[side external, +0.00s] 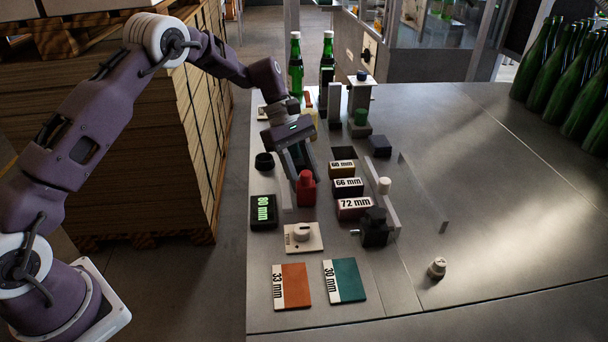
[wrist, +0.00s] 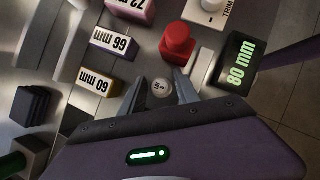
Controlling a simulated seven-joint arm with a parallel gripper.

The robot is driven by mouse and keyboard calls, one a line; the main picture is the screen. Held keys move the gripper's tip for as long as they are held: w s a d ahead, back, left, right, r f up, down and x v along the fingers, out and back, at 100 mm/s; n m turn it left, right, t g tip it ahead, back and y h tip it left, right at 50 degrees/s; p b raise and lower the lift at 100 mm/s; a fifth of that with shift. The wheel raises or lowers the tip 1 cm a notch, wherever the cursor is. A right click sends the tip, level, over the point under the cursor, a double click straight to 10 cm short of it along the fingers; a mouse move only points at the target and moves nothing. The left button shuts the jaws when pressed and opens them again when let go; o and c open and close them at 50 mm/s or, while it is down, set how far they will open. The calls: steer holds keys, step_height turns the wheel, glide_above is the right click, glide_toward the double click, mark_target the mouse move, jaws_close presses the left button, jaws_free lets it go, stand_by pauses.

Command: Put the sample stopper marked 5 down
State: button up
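In the side view my gripper (side external: 297,170) points down at the work area, behind the red knob-topped block, and the stopper cannot be made out there.
The red block (side external: 306,188) stands close to the fingers. The 80 mm display (side external: 263,212) and blocks marked 60 mm (side external: 342,169), 66 mm (side external: 347,188) and 72 mm (side external: 354,208) are nearby. Another stopper (side external: 438,268) stands at right on open table.

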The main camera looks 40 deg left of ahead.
steer(key=shift+r, duration=0.1)
steer(key=v, duration=1.2)
steer(key=s+d+r+m+t+y, duration=0.3)
steer(key=s+r+m, duration=0.4)
steer(key=s+r, duration=0.8)
steer(key=s+f+m+t+y, duration=0.1)
steer(key=s+f+m+t, duration=0.1)
steer(key=s, duration=0.8)
steer(key=s+f+m+t+y, duration=0.1)
steer(key=s+f+m, duration=0.3)
steer(key=s, duration=0.6)
steer(key=m, duration=0.2)
steer(key=shift+s+m+t+y, duration=0.4)
